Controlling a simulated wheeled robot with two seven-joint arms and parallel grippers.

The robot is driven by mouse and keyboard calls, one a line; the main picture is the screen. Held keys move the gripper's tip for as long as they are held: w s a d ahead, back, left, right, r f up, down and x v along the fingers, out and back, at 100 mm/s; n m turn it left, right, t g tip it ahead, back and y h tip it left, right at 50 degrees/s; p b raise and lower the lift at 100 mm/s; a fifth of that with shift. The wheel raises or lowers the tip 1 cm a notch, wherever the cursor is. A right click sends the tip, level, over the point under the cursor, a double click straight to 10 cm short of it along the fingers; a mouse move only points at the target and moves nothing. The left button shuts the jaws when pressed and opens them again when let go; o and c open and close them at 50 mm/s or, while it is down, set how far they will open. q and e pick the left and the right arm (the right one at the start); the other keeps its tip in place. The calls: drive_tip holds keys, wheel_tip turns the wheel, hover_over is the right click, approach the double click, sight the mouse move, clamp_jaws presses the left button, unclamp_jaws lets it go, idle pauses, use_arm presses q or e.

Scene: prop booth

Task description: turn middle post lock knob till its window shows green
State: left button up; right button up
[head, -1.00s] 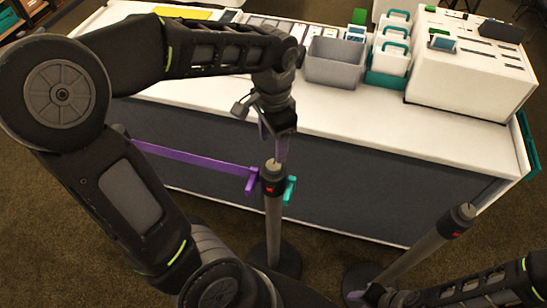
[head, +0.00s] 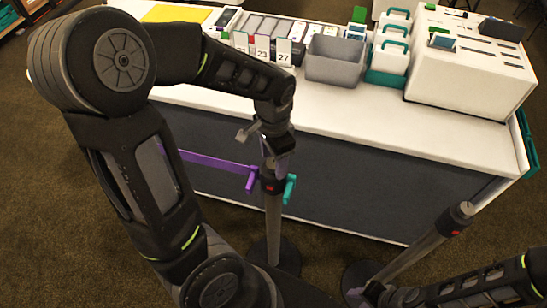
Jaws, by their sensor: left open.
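The middle post (head: 273,215) stands upright with a dark head, and the small window (head: 268,187) on that head shows red. Its lock knob on top is hidden behind my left gripper. My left gripper (head: 276,160) is open, pointing down right at the top of the post. I cannot tell whether its fingers touch the knob. My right gripper (head: 362,296) is low at the bottom, away from the middle post, partly cut by shadow; its jaws are too unclear to read.
A purple arm (head: 215,163) runs left from the middle post, and a teal bracket (head: 290,188) sticks out right. Another post (head: 425,245) with a red window stands to the right. Behind is a white counter (head: 400,135) with a grey bin (head: 335,62) and a white box (head: 465,75).

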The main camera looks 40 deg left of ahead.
use_arm(q)
drive_tip(key=shift+c, duration=0.5)
clamp_jaws()
